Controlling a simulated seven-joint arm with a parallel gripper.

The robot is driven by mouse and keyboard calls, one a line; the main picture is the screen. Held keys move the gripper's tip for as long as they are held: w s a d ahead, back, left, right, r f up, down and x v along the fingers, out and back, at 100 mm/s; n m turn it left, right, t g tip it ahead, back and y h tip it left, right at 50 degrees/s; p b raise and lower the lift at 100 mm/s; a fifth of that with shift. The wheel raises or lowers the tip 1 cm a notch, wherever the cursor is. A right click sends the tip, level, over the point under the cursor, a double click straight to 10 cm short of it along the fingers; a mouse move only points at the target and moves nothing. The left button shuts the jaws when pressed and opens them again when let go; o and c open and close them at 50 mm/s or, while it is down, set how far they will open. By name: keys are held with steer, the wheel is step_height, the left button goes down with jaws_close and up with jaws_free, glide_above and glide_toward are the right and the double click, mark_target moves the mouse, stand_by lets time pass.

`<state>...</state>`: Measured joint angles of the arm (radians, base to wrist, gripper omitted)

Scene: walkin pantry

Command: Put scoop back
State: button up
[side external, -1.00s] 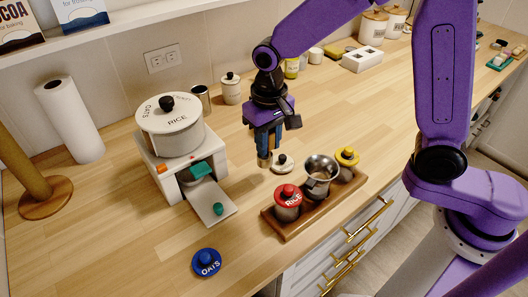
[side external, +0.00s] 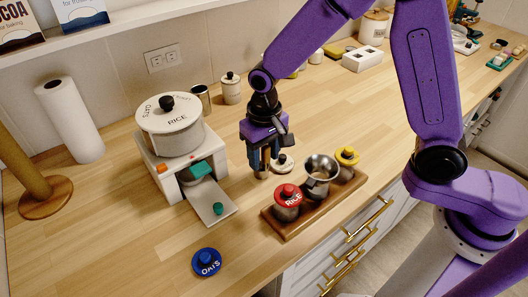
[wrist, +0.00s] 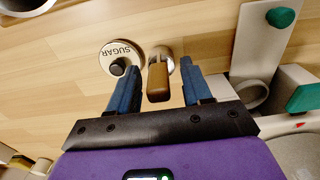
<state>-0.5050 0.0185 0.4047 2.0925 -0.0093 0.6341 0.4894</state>
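The scoop has a brown handle (wrist: 158,82) and a small metal part beneath it in the wrist view. In the side view only its lower part (side external: 262,174) shows under my gripper, at the counter. My gripper (side external: 258,163) is low over it. In the wrist view my gripper (wrist: 160,92) is open, with a blue finger on each side of the handle and gaps between. A wooden rack (side external: 285,233) holds an open metal pot (side external: 320,178) between a red-lidded RICE jar (side external: 287,204) and a yellow-lidded jar (side external: 346,160).
A white SUGAR lid (side external: 284,164) lies beside the scoop. Left stands a white dispenser (side external: 172,172) with a protruding tray (side external: 215,210). A blue OATS lid (side external: 207,262) lies at front left. Canisters line the wall. The counter's front edge is just beyond the rack.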

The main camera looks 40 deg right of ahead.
steer(key=shift+r, duration=0.15)
step_height(320, 180, up, 12)
steer(key=shift+s+r, duration=0.1)
stand_by(0.6)
steer(key=shift+s+d+n, duration=0.25)
steer(key=shift+s+n, duration=0.15)
steer(key=s+d+f+n, duration=0.1)
steer(key=s+d+n, duration=0.5)
steer(key=s, duration=0.5)
steer(key=s+d+f+n, duration=0.2)
steer(key=s+d+n, duration=0.3)
steer(key=s+d, duration=0.4)
steer(key=s, duration=0.3)
steer(key=shift+d+f+n, duration=0.15)
steer(key=shift+d+n, duration=0.2)
steer(key=shift+n, duration=0.05)
